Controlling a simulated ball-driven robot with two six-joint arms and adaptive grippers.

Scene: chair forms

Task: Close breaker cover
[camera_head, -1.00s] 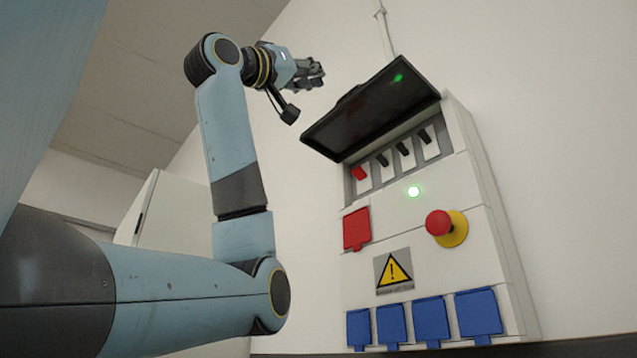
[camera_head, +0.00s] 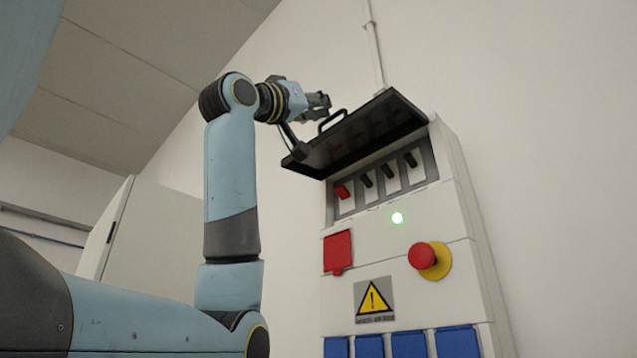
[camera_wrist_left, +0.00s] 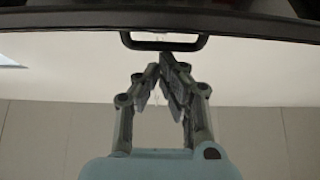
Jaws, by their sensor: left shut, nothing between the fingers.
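The breaker cover (camera_head: 350,140) is a dark flap hinged on the grey electrical box (camera_head: 385,250). It stands raised and tilted outward over a row of breaker switches (camera_head: 385,180), which show below it. Its loop handle (camera_head: 331,120) sticks up from the outer edge. My left gripper (camera_head: 326,101) is shut and empty, just above and left of the handle. In the left wrist view the shut fingertips (camera_wrist_left: 166,62) point toward the handle (camera_wrist_left: 164,46) and the cover's dark edge (camera_wrist_left: 225,25). I cannot tell whether they touch. My right gripper is not in view.
A white cabinet (camera_head: 150,240) stands at the left. A conduit (camera_head: 374,45) runs up the wall.

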